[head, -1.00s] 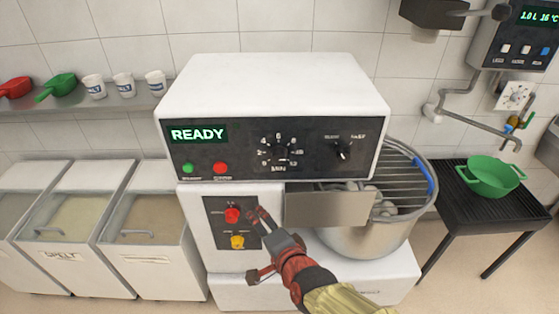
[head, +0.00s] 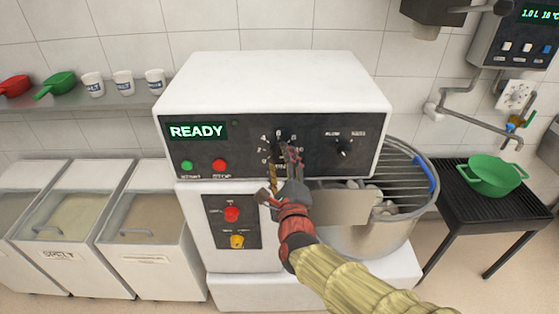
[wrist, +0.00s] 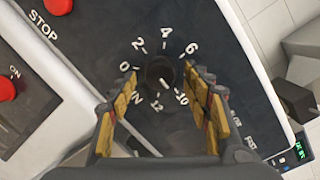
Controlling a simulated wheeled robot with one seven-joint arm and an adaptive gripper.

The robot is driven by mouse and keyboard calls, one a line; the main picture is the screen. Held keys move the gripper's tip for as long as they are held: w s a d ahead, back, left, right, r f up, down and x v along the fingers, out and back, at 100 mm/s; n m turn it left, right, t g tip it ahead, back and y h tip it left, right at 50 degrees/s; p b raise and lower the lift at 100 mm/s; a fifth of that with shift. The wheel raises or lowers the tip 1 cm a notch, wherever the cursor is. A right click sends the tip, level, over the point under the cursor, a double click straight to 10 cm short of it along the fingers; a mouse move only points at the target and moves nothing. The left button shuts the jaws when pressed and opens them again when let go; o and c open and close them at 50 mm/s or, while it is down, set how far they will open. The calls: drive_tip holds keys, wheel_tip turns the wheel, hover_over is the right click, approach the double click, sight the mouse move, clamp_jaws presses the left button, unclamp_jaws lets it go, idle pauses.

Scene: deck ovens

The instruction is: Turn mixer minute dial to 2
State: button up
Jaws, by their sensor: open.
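The mixer minute dial (wrist: 159,70) is a black knob on the mixer's dark front panel (head: 240,160), ringed by white numbers. In the wrist view its white mark points down and slightly right, between 10 and 12. My gripper (wrist: 163,80) is open, with one yellow-padded finger on each side of the dial in that view. I cannot tell whether either finger touches it. In the head view my gripper (head: 283,166) is in front of the dial and hides most of it. The display (head: 198,132) reads READY.
A second knob (head: 343,149) is right of the dial. Green (head: 187,167) and red (head: 219,166) buttons are at lower left, with a red knob (head: 232,214) and yellow knob (head: 237,241) below. The mixer bowl (head: 365,239) and its wire guard (head: 400,170) stand at right.

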drive_tip(key=shift+w+a, duration=0.1)
drive_tip(key=shift+w, duration=0.7)
drive_tip(key=c, duration=0.3)
drive_tip(key=shift+s, duration=0.1)
drive_tip(key=c, duration=0.8)
drive_tip(key=shift+c, duration=0.2)
